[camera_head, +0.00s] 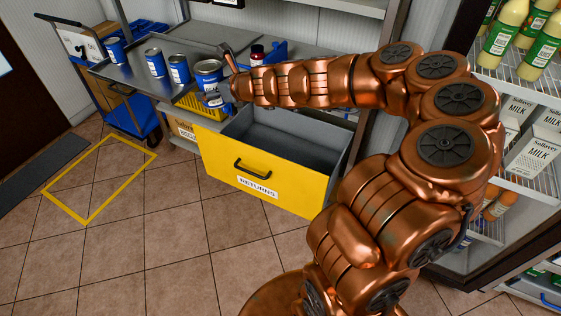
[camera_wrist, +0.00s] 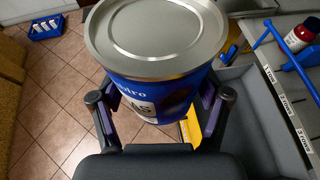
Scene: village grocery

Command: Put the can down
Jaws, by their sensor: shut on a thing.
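A blue can with a grey metal lid (camera_head: 209,72) is held by my gripper (camera_head: 219,88) beside the right end of the metal shelf. In the wrist view the same can (camera_wrist: 150,38) fills the top middle, upright, with its lid towards the camera. The fingers of my gripper (camera_wrist: 160,108) stand on either side of the can and are shut on it. Three similar blue cans, a right one (camera_head: 179,69), a middle one (camera_head: 155,63) and a left one (camera_head: 115,51), stand in a row on the metal surface (camera_head: 135,78). The held can's underside is hidden.
An open yellow returns drawer (camera_head: 235,165) with a grey, empty-looking inside lies below my gripper. A yellow basket (camera_head: 200,107) sits behind its left corner. A red-brown bottle (camera_head: 257,55) and a blue item stand behind the arm. A milk fridge (camera_head: 530,130) is at right.

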